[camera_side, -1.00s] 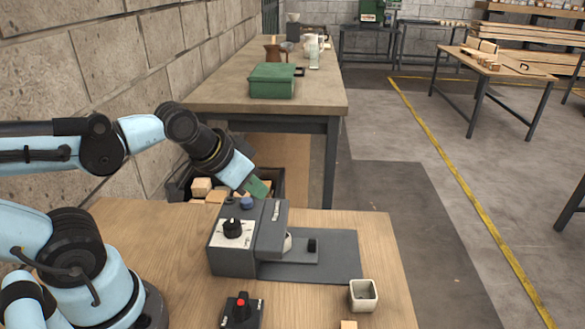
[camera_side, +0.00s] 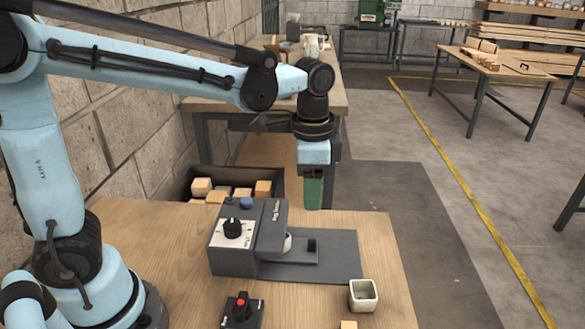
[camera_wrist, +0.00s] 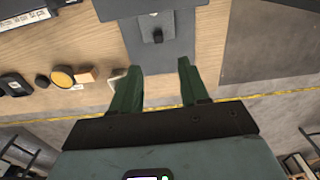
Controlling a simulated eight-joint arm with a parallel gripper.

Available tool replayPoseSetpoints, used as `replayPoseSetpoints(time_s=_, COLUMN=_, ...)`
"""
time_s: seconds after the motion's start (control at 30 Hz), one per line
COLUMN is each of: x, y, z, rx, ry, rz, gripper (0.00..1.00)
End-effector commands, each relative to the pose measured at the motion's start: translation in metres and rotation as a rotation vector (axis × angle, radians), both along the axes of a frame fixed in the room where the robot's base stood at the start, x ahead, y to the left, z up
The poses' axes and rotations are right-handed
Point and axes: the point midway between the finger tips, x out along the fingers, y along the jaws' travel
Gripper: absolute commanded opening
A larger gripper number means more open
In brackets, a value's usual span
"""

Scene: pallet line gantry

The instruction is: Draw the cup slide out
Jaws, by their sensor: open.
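The grey machine (camera_side: 238,238) stands on the wooden table, with a dial on its white front panel. A flat grey slide (camera_side: 296,256) comes out from under its head, with a black knob (camera_side: 311,245) near its outer end. A pale cup-like piece (camera_side: 288,242) shows beside the head, mostly hidden. The slide's knob also shows in the wrist view (camera_wrist: 157,36). My gripper (camera_side: 313,207) points down, above and behind the slide and apart from it. Its green fingers are spread and empty in the wrist view (camera_wrist: 161,68), with the knob ahead between their lines.
A white square cup (camera_side: 363,295) stands to the front right, and a small black box with a red knob (camera_side: 241,310) at the front. A bin of wooden blocks (camera_side: 280,178) is behind the table.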

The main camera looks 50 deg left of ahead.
Motion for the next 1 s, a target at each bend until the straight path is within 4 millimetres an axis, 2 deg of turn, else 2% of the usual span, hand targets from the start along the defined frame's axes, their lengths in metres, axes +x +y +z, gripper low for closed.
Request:
replayPoseSetpoints(time_s=0.27, x=0.004, y=-0.005, z=-0.011, rx=0.006, ry=0.032, rz=-0.039, gripper=0.45)
replayPoseSetpoints(time_s=0.8, x=0.004, y=-0.004, z=-0.091, rx=0.006, ry=0.029, rz=-0.037, gripper=0.45)
replayPoseSetpoints(time_s=1.0, x=0.004, y=-0.004, z=-0.113, rx=0.006, ry=0.029, rz=-0.037, gripper=0.45)
